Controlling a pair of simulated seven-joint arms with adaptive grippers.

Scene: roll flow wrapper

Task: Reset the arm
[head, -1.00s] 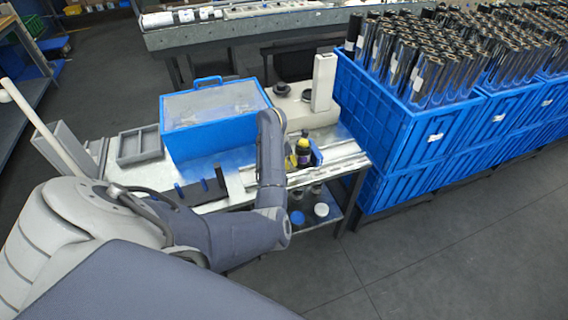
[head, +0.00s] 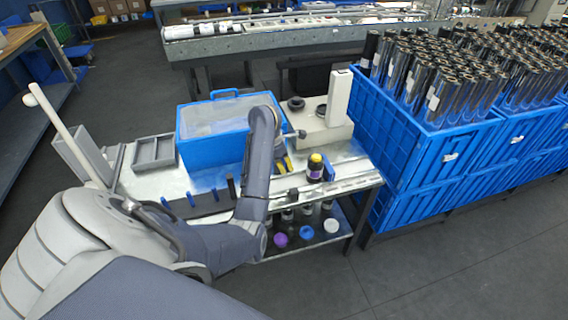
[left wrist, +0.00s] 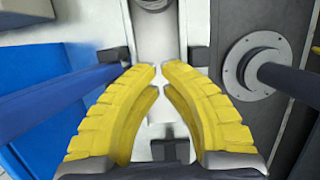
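My left arm reaches over the metal workbench (head: 205,180) in the head view. Its gripper (head: 284,166) points down above the bench, beside a black bottle with a yellow cap (head: 316,170). In the left wrist view, the two yellow curved fingers of the left gripper (left wrist: 159,70) come together at their tips, with only a narrow gap and nothing visible between them. My right gripper is in neither current view.
A blue bin with a clear lid (head: 218,125) stands close behind my forearm. A white machine with an upright post (head: 338,95) stands at the bench's back right. Blue crates (head: 425,155) of film rolls stand to the right. Lidded bottles (head: 306,232) stand on the lower shelf.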

